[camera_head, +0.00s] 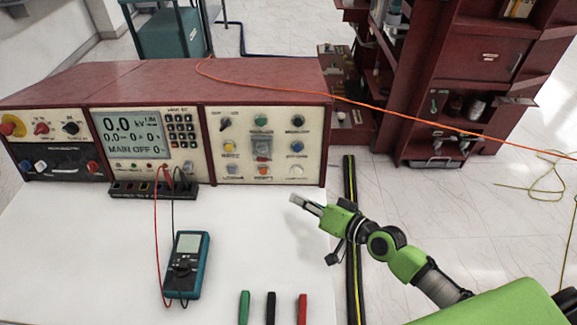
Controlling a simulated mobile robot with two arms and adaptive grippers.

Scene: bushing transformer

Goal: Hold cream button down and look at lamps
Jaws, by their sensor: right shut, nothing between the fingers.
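The red test console's right-hand panel (279,177) carries several round knobs, buttons or lamps. A pale, cream-looking button (296,171) sits at its lower right. An orange-red one (263,170) and a pale one (232,169) are in the same row. Green (261,121), yellow (229,147) and blue (297,147) ones are above; I cannot tell which are lit. My right gripper (298,201) is shut and empty, in front of and below the cream button, apart from it. My left gripper is out of view.
The display (131,133) reads "MAIN OFF". A teal multimeter (186,262) with red and black leads lies on the white table (90,265). Green, black and red rods lie at the front. A dark red cabinet (480,70) stands behind right; an orange cable crosses the console top.

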